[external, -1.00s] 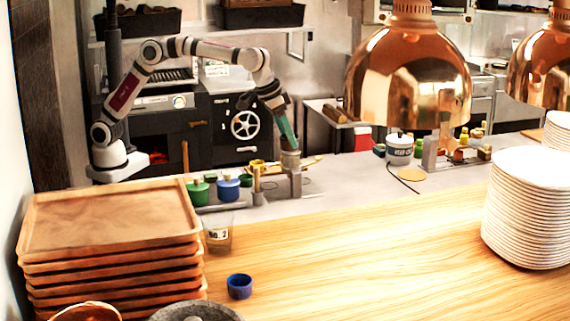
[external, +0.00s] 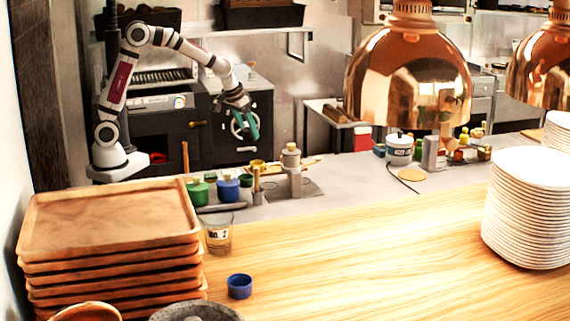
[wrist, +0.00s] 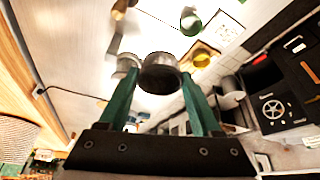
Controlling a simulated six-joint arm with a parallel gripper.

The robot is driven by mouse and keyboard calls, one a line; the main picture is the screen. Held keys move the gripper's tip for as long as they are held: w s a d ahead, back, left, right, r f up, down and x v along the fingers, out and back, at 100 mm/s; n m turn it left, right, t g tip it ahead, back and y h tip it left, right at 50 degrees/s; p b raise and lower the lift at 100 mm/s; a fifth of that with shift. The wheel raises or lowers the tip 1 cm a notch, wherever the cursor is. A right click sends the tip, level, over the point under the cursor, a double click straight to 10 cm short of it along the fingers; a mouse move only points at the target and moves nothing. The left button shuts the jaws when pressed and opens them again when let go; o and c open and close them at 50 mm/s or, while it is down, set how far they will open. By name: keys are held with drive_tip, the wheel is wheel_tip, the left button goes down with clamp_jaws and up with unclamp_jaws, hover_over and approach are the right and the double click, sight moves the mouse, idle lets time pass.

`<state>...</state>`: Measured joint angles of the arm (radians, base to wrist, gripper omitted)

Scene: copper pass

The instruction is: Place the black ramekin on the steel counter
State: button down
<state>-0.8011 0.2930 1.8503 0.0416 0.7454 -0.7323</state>
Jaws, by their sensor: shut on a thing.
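My gripper (external: 251,126) has green fingers and is raised above the back of the counter, in front of the dark oven. In the wrist view my gripper (wrist: 160,78) is shut on a dark round cup, the black ramekin (wrist: 160,76), held between the fingertips. The ramekin cannot be made out clearly in the external view. The steel counter (external: 345,187) runs behind the wooden pass, well below my gripper, with bare grey surface right of the beige-topped container (external: 291,158).
Green (external: 198,191) and blue (external: 228,189) pots stand left of that container, near a yellow cup (external: 258,166). A white lidded pot (external: 399,150) stands to the right. A blue ramekin (external: 240,287) sits on the wooden pass (external: 370,255). A copper lamp (external: 410,85) hangs above.

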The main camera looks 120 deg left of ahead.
wheel_tip(320, 180, down, 19)
drive_tip(key=shift+f, duration=0.1)
idle(0.3)
drive_tip(key=shift+f, duration=0.1)
drive_tip(key=shift+c, duration=1.8)
unclamp_jaws()
